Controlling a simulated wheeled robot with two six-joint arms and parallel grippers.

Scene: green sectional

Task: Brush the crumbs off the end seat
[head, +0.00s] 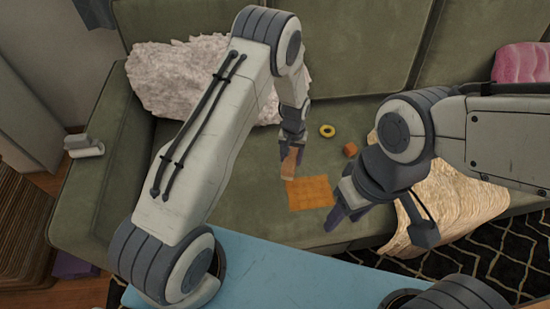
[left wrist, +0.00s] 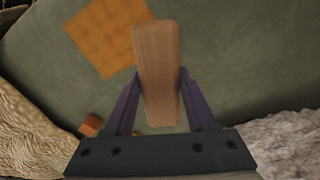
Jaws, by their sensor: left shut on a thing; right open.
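My left gripper (head: 291,148) is shut on a light wooden piece (head: 289,164), likely a brush handle. In the left wrist view the wooden piece (left wrist: 157,70) sits between the purple fingers (left wrist: 158,100); any bristles are hidden. It is over the green sofa seat (head: 255,215), beside the upper left corner of an orange waffle-patterned square (head: 311,193), which also shows in the left wrist view (left wrist: 108,38). I cannot tell whether the piece touches the seat. I can make out no crumbs. My right gripper (head: 345,208) is open and empty, right of the orange square.
A yellow ring (head: 327,131) and a small brown cube (head: 350,149) lie on the seat behind the orange square. A cream throw (head: 450,205) drapes over the seat at right. White fluffy fabric (head: 185,80) lies at left. A pink cushion (head: 520,62) is at far right.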

